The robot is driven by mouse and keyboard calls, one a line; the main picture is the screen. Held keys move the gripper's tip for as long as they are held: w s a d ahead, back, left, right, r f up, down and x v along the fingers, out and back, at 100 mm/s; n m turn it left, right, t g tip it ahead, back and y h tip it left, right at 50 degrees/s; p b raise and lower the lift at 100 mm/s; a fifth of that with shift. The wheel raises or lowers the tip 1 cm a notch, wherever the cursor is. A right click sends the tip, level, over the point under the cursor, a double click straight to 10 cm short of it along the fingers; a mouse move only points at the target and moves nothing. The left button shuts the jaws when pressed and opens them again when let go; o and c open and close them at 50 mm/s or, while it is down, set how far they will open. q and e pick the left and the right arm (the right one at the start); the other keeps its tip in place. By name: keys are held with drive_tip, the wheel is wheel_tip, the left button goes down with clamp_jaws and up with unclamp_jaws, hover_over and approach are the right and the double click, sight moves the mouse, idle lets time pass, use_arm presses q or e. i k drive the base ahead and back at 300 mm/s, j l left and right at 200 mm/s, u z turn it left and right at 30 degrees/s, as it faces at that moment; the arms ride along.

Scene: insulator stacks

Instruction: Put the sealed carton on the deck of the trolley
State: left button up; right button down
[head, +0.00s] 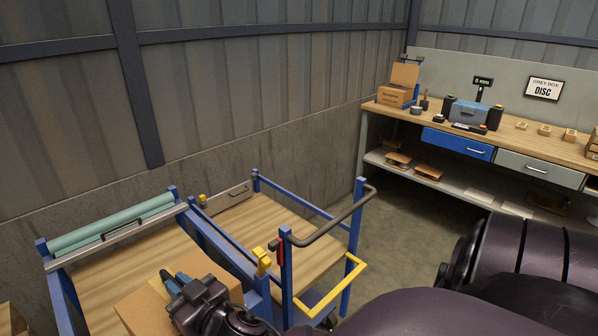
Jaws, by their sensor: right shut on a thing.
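A brown carton (143,308) is at the bottom of the head view, partly hidden by my right gripper and cut off by the picture's lower edge. My right gripper (173,283) is shut on the carton's upper side. The carton overlaps the front of a wooden surface with a blue frame; I cannot tell whether it touches it. The trolley (287,228) stands to the right of the carton, with a bare wooden deck, blue posts and a grey handle (340,218). My left gripper is not in view.
Teal rolls (112,222) lie along the back of the left wooden surface (92,272). A yellow bar (335,285) and a yellow clip (262,262) are at the trolley's near side. A workbench (515,140) with an open box (397,92) stands at the back right.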

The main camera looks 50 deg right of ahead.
sight(275, 259)
drive_tip(key=k+l+z, duration=0.4)
drive_tip(key=k+l, duration=0.25)
drive_tip(key=l, duration=0.1)
